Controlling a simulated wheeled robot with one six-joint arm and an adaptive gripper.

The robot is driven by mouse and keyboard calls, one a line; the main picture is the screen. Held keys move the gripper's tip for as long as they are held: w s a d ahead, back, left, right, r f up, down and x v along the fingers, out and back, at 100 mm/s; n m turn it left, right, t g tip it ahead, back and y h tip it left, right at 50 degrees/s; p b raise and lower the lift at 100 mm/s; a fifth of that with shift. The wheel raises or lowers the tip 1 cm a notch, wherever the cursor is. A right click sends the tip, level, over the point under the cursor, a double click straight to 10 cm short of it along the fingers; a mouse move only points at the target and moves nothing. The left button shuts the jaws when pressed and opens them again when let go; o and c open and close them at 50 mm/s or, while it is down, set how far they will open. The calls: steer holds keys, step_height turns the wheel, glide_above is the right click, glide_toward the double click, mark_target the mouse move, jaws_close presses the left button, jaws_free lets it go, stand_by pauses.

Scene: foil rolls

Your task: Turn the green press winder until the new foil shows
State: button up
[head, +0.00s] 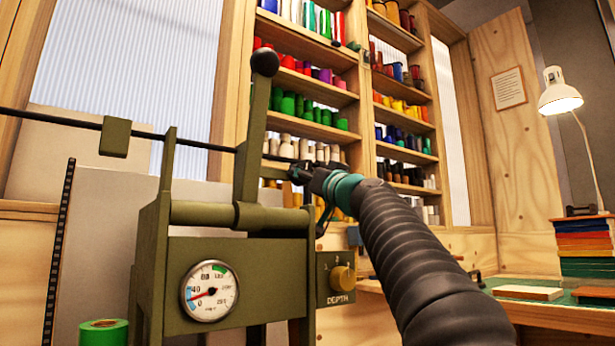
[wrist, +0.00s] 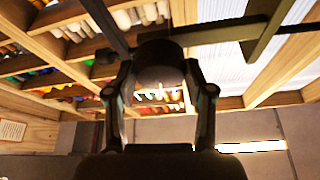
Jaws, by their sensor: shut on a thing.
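The green press (head: 250,250) stands left of centre in the head view, with an upright lever topped by a black ball (head: 264,62). My gripper (head: 301,172) is at the press's right side, beside the lever. In the wrist view, my two fingers (wrist: 159,72) are closed on either side of a dark round knob (wrist: 160,52), seemingly the winder's grip. In the head view my gripper hides most of this knob. I cannot tell what foil shows at the press. A green roll (head: 103,332) is at the lower left.
The press front carries a gauge (head: 210,290) and a yellow depth knob (head: 343,279). A thin dark bar (head: 60,118) crosses behind the lever. Shelves of coloured rolls (head: 310,92) stand behind. A lamp (head: 560,95) and stacked coloured sheets (head: 588,245) are at the right.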

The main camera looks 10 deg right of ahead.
steer(key=shift+a+r+m+h+p, duration=0.1)
steer(key=shift+m+h+p, duration=0.45)
steer(key=shift+m+h, duration=0.85)
steer(key=shift+m+y, duration=0.4)
steer(key=shift+m, duration=0.1)
steer(key=o, duration=1.2)
steer(key=shift+c, duration=0.2)
